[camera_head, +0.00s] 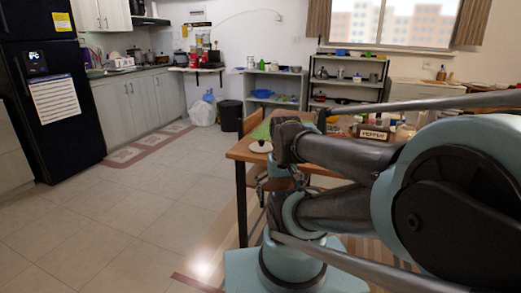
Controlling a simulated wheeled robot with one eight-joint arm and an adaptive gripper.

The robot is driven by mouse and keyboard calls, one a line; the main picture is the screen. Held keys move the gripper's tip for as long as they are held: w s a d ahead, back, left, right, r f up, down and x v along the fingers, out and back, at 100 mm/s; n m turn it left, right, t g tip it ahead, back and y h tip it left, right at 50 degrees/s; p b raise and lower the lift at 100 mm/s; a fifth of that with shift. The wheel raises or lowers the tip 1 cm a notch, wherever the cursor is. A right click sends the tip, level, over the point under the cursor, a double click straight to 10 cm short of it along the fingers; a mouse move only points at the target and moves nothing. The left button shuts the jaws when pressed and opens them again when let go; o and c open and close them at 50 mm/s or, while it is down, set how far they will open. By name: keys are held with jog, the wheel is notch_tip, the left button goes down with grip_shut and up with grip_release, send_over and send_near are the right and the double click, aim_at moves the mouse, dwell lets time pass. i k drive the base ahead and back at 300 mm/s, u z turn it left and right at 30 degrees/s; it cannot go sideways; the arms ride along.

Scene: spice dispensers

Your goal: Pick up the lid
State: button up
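A small white lid with a dark knob (260,147) lies on the wooden table (241,153), near its front left corner. My arm crosses the right half of the view and hides much of the table. My gripper (262,186) seems to be the small dark linkage beside the table's front edge, lower in the picture than the lid. It is too small and too covered by my arm to see its fingers clearly. The lid shows apart from it.
A box labelled as pepper (374,133) and several small containers stand on the table behind my arm. A green mat (262,130) lies near the table's left end. Shelves (272,88) stand at the back wall. The tiled floor on the left is clear.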

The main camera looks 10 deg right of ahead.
aim_at(262, 147)
jog(key=u, duration=1.25)
jog(key=k, duration=0.5)
jog(key=z, duration=1.75)
